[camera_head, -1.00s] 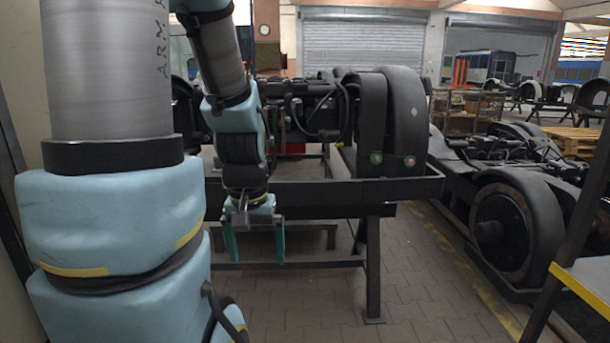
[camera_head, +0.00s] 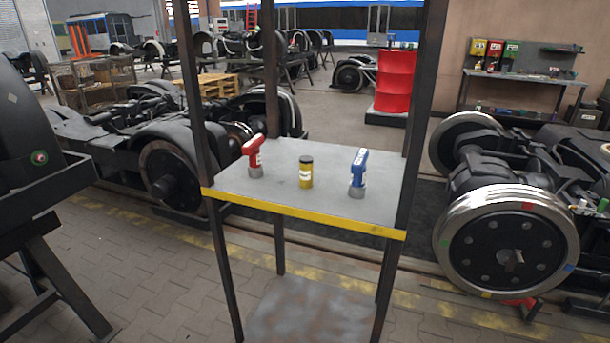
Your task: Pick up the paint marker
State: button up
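On the grey shelf (camera_head: 325,178) with a yellow front edge stand a red hand tool (camera_head: 254,157), a short yellow cylinder with a dark cap (camera_head: 306,173) and a blue hand tool (camera_head: 358,173). The yellow cylinder is upright between the two tools and touches neither. I cannot tell whether it is the paint marker; nothing else here is clearly a marker. My gripper and arm are out of view.
Dark posts rise at the shelf's corners. A wheelset (camera_head: 508,242) stands to the right and a bogie (camera_head: 170,150) behind left. A red drum (camera_head: 394,82) and a workbench with coloured containers (camera_head: 495,53) are farther back.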

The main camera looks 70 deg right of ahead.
aim_at(306, 161)
jog(key=i+l, duration=0.2)
jog(key=i, duration=0.2)
jog(key=i+l+z, duration=0.15)
jog(key=i+z, duration=0.2)
jog(key=i, duration=0.15)
jog(key=i+z, duration=0.4)
jog(key=i+l+z, duration=0.15)
jog(key=z, duration=0.35)
jog(key=i+l+z, duration=0.15)
jog(key=z, duration=0.3)
jog(key=i+l, duration=0.1)
jog(key=i, duration=0.1)
